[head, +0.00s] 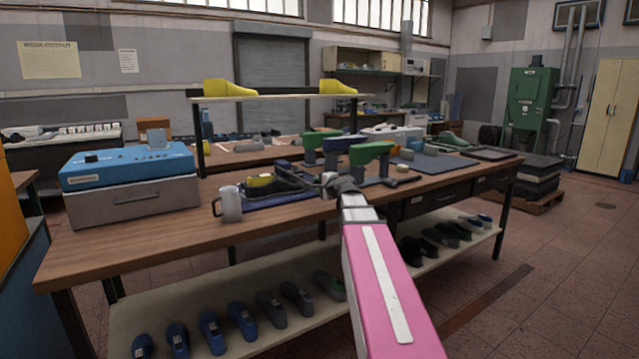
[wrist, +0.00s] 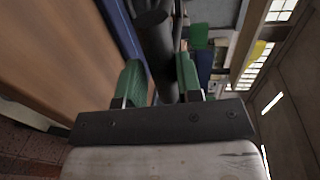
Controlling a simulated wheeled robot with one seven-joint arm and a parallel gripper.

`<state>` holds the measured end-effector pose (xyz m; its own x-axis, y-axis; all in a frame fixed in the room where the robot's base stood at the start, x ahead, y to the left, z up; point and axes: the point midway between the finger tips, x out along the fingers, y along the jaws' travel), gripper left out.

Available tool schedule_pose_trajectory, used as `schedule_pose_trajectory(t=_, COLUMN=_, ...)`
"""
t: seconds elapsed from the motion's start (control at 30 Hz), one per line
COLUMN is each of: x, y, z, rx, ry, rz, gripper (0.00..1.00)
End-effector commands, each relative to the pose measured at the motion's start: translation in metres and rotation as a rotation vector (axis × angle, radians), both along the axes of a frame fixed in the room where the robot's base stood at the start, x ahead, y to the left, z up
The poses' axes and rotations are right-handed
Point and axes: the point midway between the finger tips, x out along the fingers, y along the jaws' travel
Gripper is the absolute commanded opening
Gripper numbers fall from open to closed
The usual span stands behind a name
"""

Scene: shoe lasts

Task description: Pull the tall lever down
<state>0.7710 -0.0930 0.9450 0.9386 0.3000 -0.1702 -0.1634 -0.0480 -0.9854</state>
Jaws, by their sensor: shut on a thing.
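The tall lever (wrist: 157,50) is a dark round bar in the wrist view, passing between the two green fingers of my gripper (wrist: 160,80). The fingers are shut on it, one on each side. In the head view, my gripper (head: 328,182) is over the middle of the workbench, at the end of my pink arm. Dark bars (head: 290,176) show beside it above a blue tray, but my wrist hides where they meet the gripper. I cannot tell the lever's exact tilt or its base.
A grey mug (head: 230,204) stands left of my gripper on the bench (head: 150,240). A blue-topped box (head: 130,165) is farther left. Green lasts (head: 370,154) on stands are close behind my gripper. A raised shelf (head: 275,97) holds yellow lasts. The bench's front left is clear.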

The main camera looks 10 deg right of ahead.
Motion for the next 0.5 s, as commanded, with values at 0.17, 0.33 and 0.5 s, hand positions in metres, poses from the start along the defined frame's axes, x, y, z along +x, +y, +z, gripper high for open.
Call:
schedule_pose_trajectory(t=0.17, x=-0.0026, y=0.0010, z=-0.0106, rx=-0.012, ry=0.019, rz=0.010, gripper=0.00)
schedule_pose_trajectory(t=0.33, x=-0.0027, y=0.0010, z=-0.0111, rx=-0.011, ry=0.021, rz=0.010, gripper=0.45)
schedule_pose_trajectory(t=0.5, x=-0.0023, y=0.0009, z=-0.0092, rx=-0.011, ry=0.017, rz=0.009, gripper=0.52)
